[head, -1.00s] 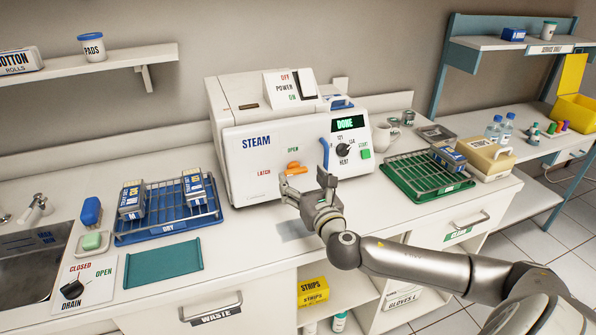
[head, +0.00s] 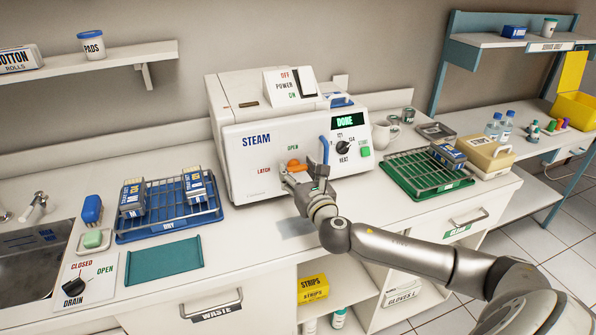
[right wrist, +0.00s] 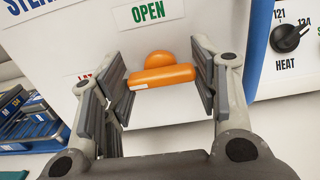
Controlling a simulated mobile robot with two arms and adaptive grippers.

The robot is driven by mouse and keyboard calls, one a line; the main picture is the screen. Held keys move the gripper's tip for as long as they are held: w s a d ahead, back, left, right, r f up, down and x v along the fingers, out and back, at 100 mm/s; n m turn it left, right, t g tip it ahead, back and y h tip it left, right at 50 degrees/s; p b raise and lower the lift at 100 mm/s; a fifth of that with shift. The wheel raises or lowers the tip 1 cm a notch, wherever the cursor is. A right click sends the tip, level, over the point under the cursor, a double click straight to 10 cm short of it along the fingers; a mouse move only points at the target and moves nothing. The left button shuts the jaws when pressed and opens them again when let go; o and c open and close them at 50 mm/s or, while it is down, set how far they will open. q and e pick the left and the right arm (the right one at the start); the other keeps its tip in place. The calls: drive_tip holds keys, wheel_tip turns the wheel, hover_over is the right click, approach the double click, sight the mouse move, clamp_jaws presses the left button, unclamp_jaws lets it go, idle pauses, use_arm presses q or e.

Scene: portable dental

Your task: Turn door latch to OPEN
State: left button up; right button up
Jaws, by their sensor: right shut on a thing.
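The door latch (head: 293,163) is an orange bar handle on the white front of the STEAM unit (head: 246,167). In the right wrist view the latch (right wrist: 162,76) lies nearly level, with its white-marked end to the left, on the side of the partly hidden LATCH label. The green OPEN label (right wrist: 148,12) is above it. My right gripper (head: 305,179) is at the latch, with one finger pad at each end of the bar, shut on it. In the head view the gripper partly covers the latch. My left gripper is not in view.
A blue handle (head: 324,150) and the heat dial (head: 343,147) are right of the latch. A blue rack (head: 168,222) stands on the counter to the left and a green rack (head: 425,180) to the right. The display (head: 348,121) reads DONE.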

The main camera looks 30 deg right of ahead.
drive_tip(key=shift+c, duration=0.2)
drive_tip(key=m, duration=0.4)
drive_tip(key=shift+d+m, duration=0.1)
drive_tip(key=shift+m, duration=0.3)
drive_tip(key=m, duration=0.4)
drive_tip(key=shift+m+b, duration=0.3)
drive_tip(key=m, duration=0.4)
drive_tip(key=shift+d+f, duration=0.1)
drive_tip(key=shift+f+m, duration=0.1)
drive_tip(key=shift+m, duration=2.1)
drive_tip(key=o, duration=1)
